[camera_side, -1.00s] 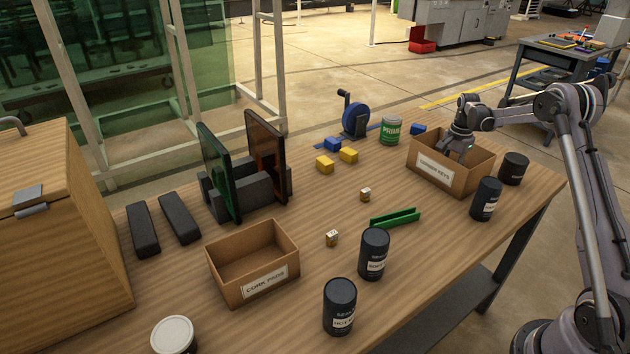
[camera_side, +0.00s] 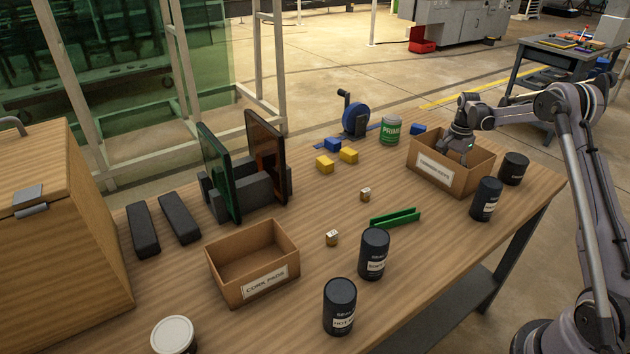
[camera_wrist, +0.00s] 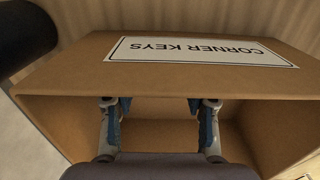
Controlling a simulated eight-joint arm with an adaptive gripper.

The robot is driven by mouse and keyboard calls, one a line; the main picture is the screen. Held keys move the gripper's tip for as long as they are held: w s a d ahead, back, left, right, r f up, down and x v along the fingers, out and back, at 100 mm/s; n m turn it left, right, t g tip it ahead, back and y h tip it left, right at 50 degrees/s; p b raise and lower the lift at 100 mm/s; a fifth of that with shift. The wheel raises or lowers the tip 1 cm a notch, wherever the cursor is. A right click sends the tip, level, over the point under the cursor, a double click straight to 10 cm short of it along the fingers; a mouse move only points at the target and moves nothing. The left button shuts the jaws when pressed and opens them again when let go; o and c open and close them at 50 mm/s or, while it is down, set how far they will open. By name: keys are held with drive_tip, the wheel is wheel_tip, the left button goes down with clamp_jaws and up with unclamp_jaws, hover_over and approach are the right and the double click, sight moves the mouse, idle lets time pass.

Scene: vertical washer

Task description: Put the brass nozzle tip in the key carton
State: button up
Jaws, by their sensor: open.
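The key carton (camera_side: 432,172), an open cardboard box labelled CORNER KEYS, stands at the right part of the bench. It also fills much of the wrist view (camera_wrist: 60,85). My gripper (camera_side: 458,150) points down into its opening. In the wrist view my gripper (camera_wrist: 160,108) has its two fingers apart, with nothing visible between them. I cannot make out the brass nozzle tip in either view; much of the carton's floor is hidden by its walls and my gripper. Two small tan, white-marked blocks, one nearer the carton (camera_side: 365,195) and one farther (camera_side: 332,238), lie on the bench.
Black canisters (camera_side: 486,199) and (camera_side: 513,168) stand close to the carton's right side. A green PRIMER can (camera_side: 391,131) is at its left. A green channel piece (camera_side: 395,217) lies in front. The CORK PADS carton (camera_side: 225,280) stands farther left. Bench between is mostly clear.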

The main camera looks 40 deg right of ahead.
wheel_tip(320, 180, up, 11)
drive_tip(key=s+a+r+n+t, duration=0.1)
drive_tip(key=a+r+n, duration=0.2)
drive_tip(key=a, duration=0.4)
drive_tip(key=s+a+r+n+t+h, duration=0.1)
drive_tip(key=s+a+r+n, duration=0.1)
drive_tip(key=a+r, duration=0.3)
drive_tip(key=s+a+r+n+t, duration=0.1)
drive_tip(key=a+r+n, duration=0.15)
drive_tip(key=a, duration=0.55)
drive_tip(key=s+a+f+n+t+y, duration=0.1)
drive_tip(key=s+a+f+n+t, duration=0.3)
drive_tip(key=s+a+n, duration=0.6)
drive_tip(key=s+a+f, duration=0.1)
drive_tip(key=s+a, duration=0.3)
drive_tip(key=a, duration=0.1)
drive_tip(key=shift+s+a+f, duration=0.2)
drive_tip(key=shift+s+a, duration=0.2)
